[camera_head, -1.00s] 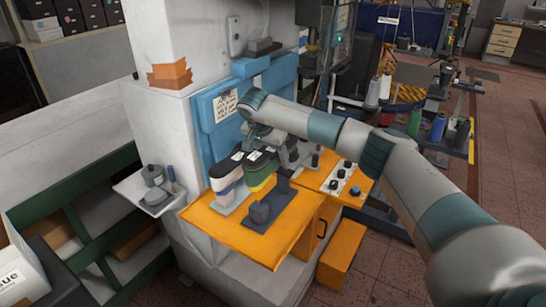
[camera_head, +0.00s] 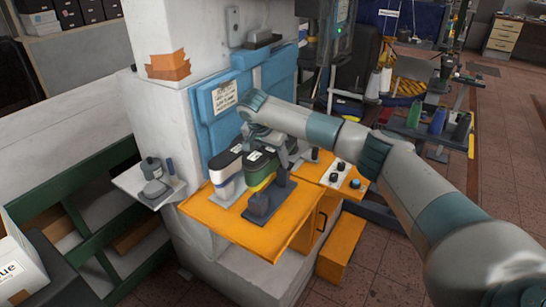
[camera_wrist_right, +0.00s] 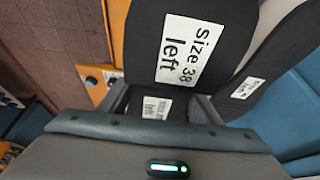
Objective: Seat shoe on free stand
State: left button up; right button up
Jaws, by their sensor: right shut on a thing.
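A dark shoe with a green and yellow lower edge (camera_head: 260,172) is in my right gripper (camera_head: 282,152). It is above the grey stand (camera_head: 266,202) on the orange table, its lower edge close to the stand's top. I cannot tell whether they touch. In the right wrist view the held shoe (camera_wrist_right: 230,28) has a "Size 38 left" label, and the gripper fingers (camera_wrist_right: 160,103) are on either side of it. A second shoe, dark with a white and blue lower part (camera_head: 225,172), sits on the other stand to the left. My left gripper is not in view.
The orange table (camera_head: 225,222) has bare room at its front. A blue panel (camera_head: 215,128) stands behind the shoes. A small panel with black knobs (camera_head: 343,174) is to the right, and a white shelf (camera_head: 147,184) with small grey items is to the left.

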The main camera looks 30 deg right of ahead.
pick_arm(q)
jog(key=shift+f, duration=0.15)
pick_arm(e)
jog(key=shift+f, duration=0.15)
